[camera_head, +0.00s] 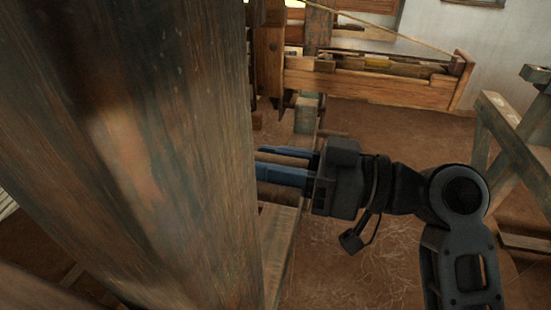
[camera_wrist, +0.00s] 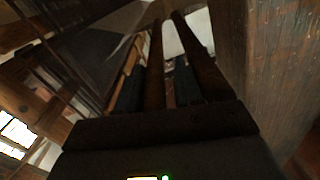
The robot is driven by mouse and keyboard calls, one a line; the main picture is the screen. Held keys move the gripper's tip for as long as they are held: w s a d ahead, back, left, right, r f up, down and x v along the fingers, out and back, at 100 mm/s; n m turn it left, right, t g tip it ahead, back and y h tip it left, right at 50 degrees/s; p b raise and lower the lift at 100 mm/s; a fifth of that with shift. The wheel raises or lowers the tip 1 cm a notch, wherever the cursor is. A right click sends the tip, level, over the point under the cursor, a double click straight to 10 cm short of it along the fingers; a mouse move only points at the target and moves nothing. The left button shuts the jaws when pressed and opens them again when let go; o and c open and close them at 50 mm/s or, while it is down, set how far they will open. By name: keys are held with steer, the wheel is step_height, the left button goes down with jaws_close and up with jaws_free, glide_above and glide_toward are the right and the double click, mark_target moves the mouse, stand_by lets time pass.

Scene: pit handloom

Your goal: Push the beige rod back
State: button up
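My gripper (camera_head: 258,161) reaches left, and its blue fingers go partly out of sight behind the big wooden post. The fingers stand apart. A brownish-beige rod (camera_head: 284,160) shows in the gap between them; I cannot tell for certain that it is the beige rod. In the wrist view two brown rods run away from my gripper (camera_wrist: 158,85). The left rod (camera_wrist: 155,65) lies between the dark fingers, with a narrow gap beside the right finger. The right rod (camera_wrist: 200,58) passes outside the right finger. The rod ends and any contact are hidden.
The wooden post (camera_head: 130,150) fills the left of the head view, and a wooden surface (camera_wrist: 262,70) stands close on the right in the wrist view. A loom beam (camera_head: 370,85) is behind. A wooden trestle (camera_head: 510,145) stands at right. Bare brown floor lies between.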

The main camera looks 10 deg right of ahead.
steer(key=shift+o, duration=1.2)
